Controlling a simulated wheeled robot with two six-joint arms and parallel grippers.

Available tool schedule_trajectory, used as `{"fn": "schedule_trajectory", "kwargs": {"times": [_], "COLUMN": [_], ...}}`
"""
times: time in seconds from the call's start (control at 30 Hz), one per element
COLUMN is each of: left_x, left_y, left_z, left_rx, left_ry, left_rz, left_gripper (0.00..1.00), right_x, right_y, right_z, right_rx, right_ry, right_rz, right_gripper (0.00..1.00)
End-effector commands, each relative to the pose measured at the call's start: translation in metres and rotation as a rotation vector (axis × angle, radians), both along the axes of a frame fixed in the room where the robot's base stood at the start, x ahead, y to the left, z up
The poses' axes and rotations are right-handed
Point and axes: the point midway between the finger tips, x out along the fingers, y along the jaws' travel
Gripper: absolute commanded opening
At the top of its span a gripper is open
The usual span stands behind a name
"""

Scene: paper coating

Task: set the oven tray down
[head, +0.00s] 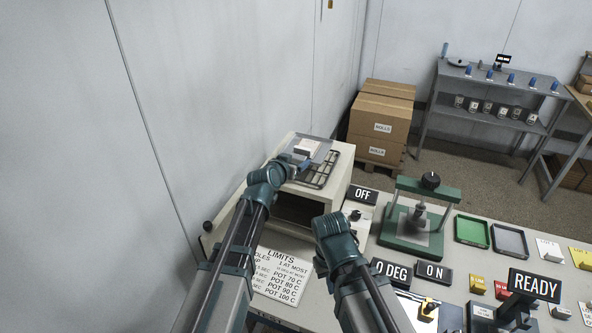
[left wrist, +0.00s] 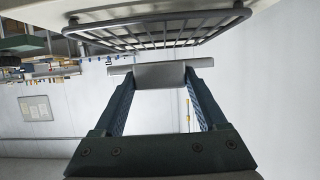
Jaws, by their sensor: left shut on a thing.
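The grey oven tray (head: 325,148) is over the wire rack (head: 327,173) on top of the cream oven, with a pale block (head: 307,147) on it. My left gripper (head: 300,164) is at the tray's near left side. In the left wrist view my left gripper (left wrist: 160,78) is shut on the tray's grey handle piece (left wrist: 158,75), close to the rack (left wrist: 165,36). I cannot tell whether the tray touches the rack. My right gripper (head: 335,228) is low in front of the oven, clear of the tray; its fingertips are hidden.
The oven (head: 327,205) has a dark open front. An OFF sign (head: 363,194) and a green press (head: 415,225) stand to its right. A limits sheet (head: 278,275) lies in front. The wall is close on the left; stacked boxes (head: 380,120) stand behind.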

Motion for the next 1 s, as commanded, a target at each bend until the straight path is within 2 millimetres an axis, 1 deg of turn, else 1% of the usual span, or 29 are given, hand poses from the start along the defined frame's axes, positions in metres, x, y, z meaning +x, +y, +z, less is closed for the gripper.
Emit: {"fn": "schedule_trajectory", "kwargs": {"times": [0.2,0.3,0.57,0.7,0.73,0.83,0.87,1.0], "left_x": [0.0,0.0,0.0,0.0,0.0,0.0,0.0,0.0], "left_y": [0.004,0.005,0.005,0.005,0.005,0.005,0.005,0.005], "left_z": [-0.028,-0.035,-0.033,-0.037,-0.036,-0.035,-0.035,-0.035], "left_rx": [0.0,0.0,-0.001,-0.001,0.001,0.0,0.0,0.0], "left_ry": [-0.001,-0.001,-0.001,-0.001,0.0,0.0,0.0,0.0], "left_rz": [-0.001,-0.002,-0.003,-0.003,-0.004,-0.003,-0.003,-0.003], "left_gripper": [0.06,0.06,0.06,0.06,0.8,0.98,1.0,1.0], "right_x": [0.0,0.0,0.0,0.0,0.0,0.0,0.0,0.0], "right_y": [0.0,0.0,0.0,0.0,0.0,0.0,0.0,0.0], "right_z": [-0.028,-0.036,-0.033,-0.037,-0.036,-0.036,-0.036,-0.036], "right_rx": [0.0,0.0,0.0,0.0,0.0,0.0,0.0,0.0], "right_ry": [0.0,0.0,0.0,0.0,0.0,0.0,0.0,0.0], "right_rz": [0.001,0.001,0.001,0.0,0.0,0.0,0.0,0.0], "right_gripper": [0.0,0.0,0.0,0.0,0.0,0.0,0.0,0.0]}}
